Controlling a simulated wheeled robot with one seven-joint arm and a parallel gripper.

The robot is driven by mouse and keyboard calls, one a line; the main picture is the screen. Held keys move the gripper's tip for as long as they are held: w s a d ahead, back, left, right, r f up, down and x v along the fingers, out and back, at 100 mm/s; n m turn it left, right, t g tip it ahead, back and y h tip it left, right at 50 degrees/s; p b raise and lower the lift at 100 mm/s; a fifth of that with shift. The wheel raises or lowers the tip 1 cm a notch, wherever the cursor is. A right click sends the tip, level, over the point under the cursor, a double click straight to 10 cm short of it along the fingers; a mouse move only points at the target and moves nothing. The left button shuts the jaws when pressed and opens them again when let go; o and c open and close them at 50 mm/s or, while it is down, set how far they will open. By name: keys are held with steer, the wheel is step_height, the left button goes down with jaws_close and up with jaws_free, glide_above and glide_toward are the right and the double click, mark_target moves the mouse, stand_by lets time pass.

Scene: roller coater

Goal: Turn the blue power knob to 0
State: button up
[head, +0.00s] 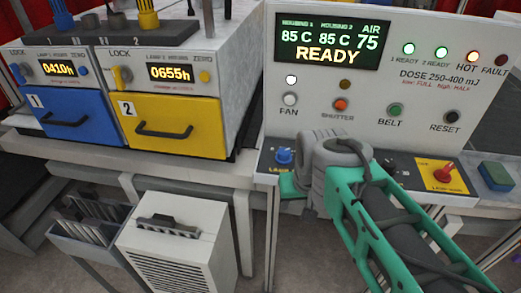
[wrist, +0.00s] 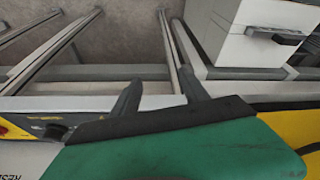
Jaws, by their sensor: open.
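A blue knob (head: 284,156) stands on the dark left part of the control ledge, with a label below it partly cut off by my arm. Its pointer setting is too small to read. My gripper's green body (head: 291,187) shows just below and in front of this knob, beside my grey wrist. In the wrist view my gripper (wrist: 160,78) has its two dark fingers apart with nothing between them. The blue knob cannot be made out in the wrist view, where the green body covers much of the lower part. The fingers are hidden in the head view.
A red knob (head: 444,173) on a yellow plate and a green-blue block (head: 496,176) lie right of my arm. The upright panel (head: 310,124) with buttons rises behind. Yellow (head: 172,125) and blue (head: 70,122) drawers stand left. A white box (head: 172,245) stands below.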

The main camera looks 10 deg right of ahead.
mark_target(284, 151)
steer(key=shift+o, duration=0.3)
steer(key=w+r+m+p, duration=0.1)
steer(key=w+r, duration=0.3)
steer(key=w, duration=0.2)
steer(key=w+a+r+m+h+p, duration=0.1)
steer(key=w+r+p, duration=0.1)
steer(key=w+r, duration=0.3)
steer(key=w, duration=0.2)
steer(key=shift+w+r+m, duration=0.15)
steer(key=shift+w+m, duration=0.15)
steer(key=shift+m, duration=0.1)
steer(key=shift+t, duration=0.3)
steer(key=p+x, duration=0.2)
steer(key=x, duration=0.5)
steer(key=shift+w+f, duration=0.3)
steer(key=shift+f, duration=0.05)
steer(key=shift+c, duration=0.4)
jaws_close()
